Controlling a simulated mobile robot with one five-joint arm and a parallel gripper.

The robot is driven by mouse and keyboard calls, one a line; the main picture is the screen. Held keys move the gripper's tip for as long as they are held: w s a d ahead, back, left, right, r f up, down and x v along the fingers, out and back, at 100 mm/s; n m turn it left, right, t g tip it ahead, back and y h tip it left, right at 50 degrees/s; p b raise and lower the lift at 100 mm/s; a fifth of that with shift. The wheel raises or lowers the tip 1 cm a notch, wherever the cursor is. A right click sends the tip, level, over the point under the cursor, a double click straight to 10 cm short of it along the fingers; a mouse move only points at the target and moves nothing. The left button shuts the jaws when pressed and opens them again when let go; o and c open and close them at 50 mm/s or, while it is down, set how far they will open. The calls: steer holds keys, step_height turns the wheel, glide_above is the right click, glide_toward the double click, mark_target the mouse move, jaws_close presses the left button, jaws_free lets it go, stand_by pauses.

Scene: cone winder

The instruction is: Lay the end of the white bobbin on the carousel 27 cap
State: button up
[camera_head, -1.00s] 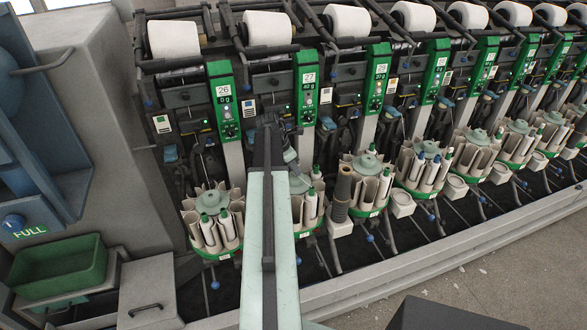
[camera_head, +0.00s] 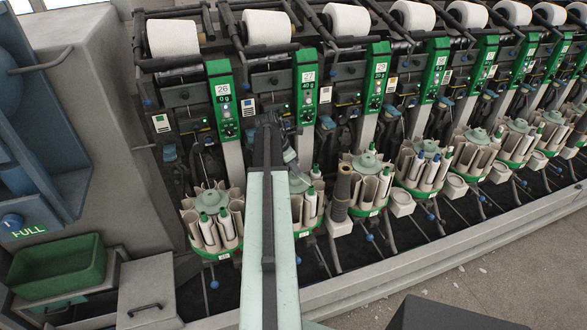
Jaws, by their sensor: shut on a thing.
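Carousel 27 (camera_head: 304,228) stands below the green panel marked 27 (camera_head: 307,80), partly hidden behind my arm. White bobbins with green tips stand in its pockets at the right side, one at the front (camera_head: 310,205). Its grey-green cap (camera_head: 299,184) shows just right of my arm, partly covered. My gripper (camera_head: 291,160) is tilted down just above the cap, small and partly hidden by my own arm. It is shut on the end of the white bobbin, but the thread is too thin to see. I cannot tell whether the thread touches the cap.
Carousel 26 (camera_head: 197,216) with white bobbins stands close on the left. White cones (camera_head: 267,28) sit along the top. A green bin (camera_head: 60,272) is at lower left; open floor (camera_head: 500,285) is at lower right.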

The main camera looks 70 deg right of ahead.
steer(key=o, duration=0.9)
steer(key=o, duration=0.5)
step_height(320, 180, up, 7)
steer(key=p, duration=0.7)
